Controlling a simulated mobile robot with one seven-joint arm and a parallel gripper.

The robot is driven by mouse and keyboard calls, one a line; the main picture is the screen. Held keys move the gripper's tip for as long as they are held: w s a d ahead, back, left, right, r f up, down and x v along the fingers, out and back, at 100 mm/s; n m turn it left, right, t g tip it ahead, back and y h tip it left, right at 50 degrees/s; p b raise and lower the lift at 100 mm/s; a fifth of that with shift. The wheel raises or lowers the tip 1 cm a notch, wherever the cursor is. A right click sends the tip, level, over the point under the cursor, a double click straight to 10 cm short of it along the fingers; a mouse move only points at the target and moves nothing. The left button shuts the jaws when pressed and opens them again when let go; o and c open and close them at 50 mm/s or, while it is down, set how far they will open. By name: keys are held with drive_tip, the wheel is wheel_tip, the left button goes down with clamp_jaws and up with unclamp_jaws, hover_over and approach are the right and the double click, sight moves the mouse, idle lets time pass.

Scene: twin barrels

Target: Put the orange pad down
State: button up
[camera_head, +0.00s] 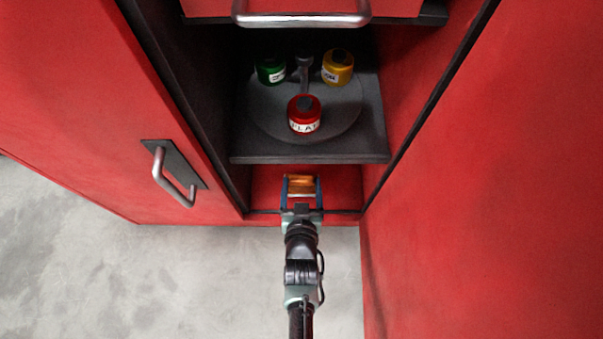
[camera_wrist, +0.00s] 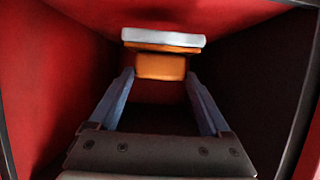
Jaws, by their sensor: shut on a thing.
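The orange pad (camera_head: 301,187) is between the blue fingers of my gripper (camera_head: 301,184), at the opening of the low compartment under the shelf. In the wrist view the orange pad (camera_wrist: 160,67) is between the fingertips of my gripper (camera_wrist: 158,78), which is shut on it. A pale bar with an orange lower edge (camera_wrist: 163,37) shows just above the pad in that view. I cannot tell whether it is part of the pad. The pad's underside and any contact with the compartment floor are hidden.
Above is a dark shelf (camera_head: 309,158) with a round turntable (camera_head: 270,125) bearing a red pot (camera_head: 304,115), a green pot (camera_head: 271,69) and a yellow pot (camera_head: 338,68). Red walls flank the low compartment closely. A handled red door (camera_head: 80,90) is at left. Grey floor (camera_head: 220,285) is clear at left.

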drive_tip(key=w+b, duration=0.2)
drive_tip(key=w, duration=0.4)
drive_tip(key=shift+f, duration=0.15)
wheel_tip(320, 180, down, 3)
drive_tip(key=b, duration=0.4)
drive_tip(key=shift+f, duration=0.2)
drive_tip(key=shift+r, duration=0.1)
drive_tip(key=o, duration=1.3)
